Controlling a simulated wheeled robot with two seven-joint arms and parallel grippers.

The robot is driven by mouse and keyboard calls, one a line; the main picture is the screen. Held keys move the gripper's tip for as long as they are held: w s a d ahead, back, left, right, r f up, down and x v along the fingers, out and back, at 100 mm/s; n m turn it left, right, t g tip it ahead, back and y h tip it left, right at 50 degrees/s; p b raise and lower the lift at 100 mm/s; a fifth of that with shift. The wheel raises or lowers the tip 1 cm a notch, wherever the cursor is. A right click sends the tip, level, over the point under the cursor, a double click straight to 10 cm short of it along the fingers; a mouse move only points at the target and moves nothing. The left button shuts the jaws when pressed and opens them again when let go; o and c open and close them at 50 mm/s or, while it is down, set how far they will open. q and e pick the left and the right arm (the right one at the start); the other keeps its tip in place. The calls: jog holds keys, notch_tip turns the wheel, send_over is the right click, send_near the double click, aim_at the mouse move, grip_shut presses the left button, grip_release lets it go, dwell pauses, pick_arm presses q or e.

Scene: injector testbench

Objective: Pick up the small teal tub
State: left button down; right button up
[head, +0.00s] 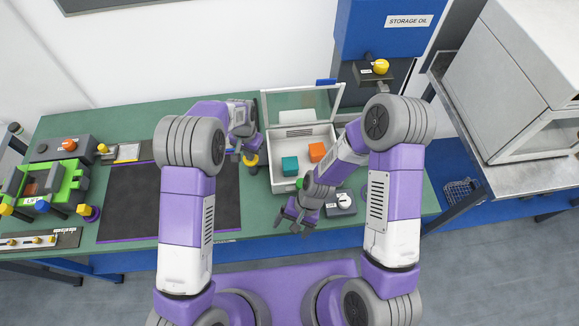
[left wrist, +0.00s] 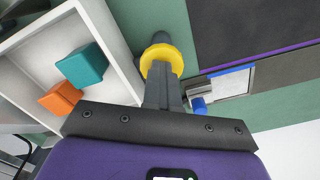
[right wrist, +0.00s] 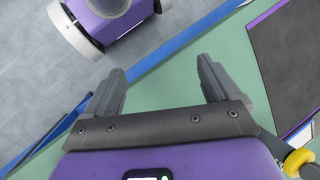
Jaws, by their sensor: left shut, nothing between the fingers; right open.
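The small teal tub (head: 290,166) looks like a teal cube and sits inside the white open-lidded box, left of an orange block (head: 317,151). In the left wrist view the teal tub (left wrist: 82,65) is left of the fingers, beyond the box wall. My left gripper (head: 249,150) is shut and empty, just outside the box's left side. Its fingers (left wrist: 163,92) overlap a yellow-ringed dark part (left wrist: 160,55); contact cannot be told. My right gripper (head: 297,222) is open and empty at the bench's front edge, in front of the box; its fingers (right wrist: 160,85) show apart.
The white box (head: 285,184) has a raised lid behind it. A small grey device (head: 343,203) stands at its front right. A dark mat (head: 130,205) lies left. A green fixture (head: 65,185) stands at far left. The blue storage oil unit (head: 385,45) stands behind.

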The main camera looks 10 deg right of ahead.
aim_at(290, 163)
jog(key=w+a+r, duration=0.3)
jog(key=r, duration=0.3)
jog(key=w+r+n, duration=0.1)
jog(key=w, duration=0.2)
jog(key=w+d+r+n, duration=0.1)
jog(key=w+r, duration=0.1)
jog(key=w, duration=0.2)
jog(key=w+d+r+t+h, duration=0.1)
jog(key=w+r, duration=0.1)
jog(key=w, duration=0.2)
jog(key=shift+n, duration=0.4)
jog(key=w+d+t+h, duration=0.1)
jog(key=w, duration=0.1)
jog(key=w+d+n+t+h, duration=0.1)
jog(key=w, duration=0.1)
jog(key=w+d+f+h, duration=0.1)
jog(key=w, duration=0.2)
jog(key=shift+d+t, duration=0.1)
jog(key=shift+t, duration=0.3)
jog(key=f, duration=0.4)
jog(key=w+f, duration=0.1)
jog(key=f, duration=0.1)
jog(key=shift+d, duration=0.15)
jog(key=shift+w+f, duration=0.2)
jog(key=shift+f, duration=2.75)
jog(key=c, duration=1.1)
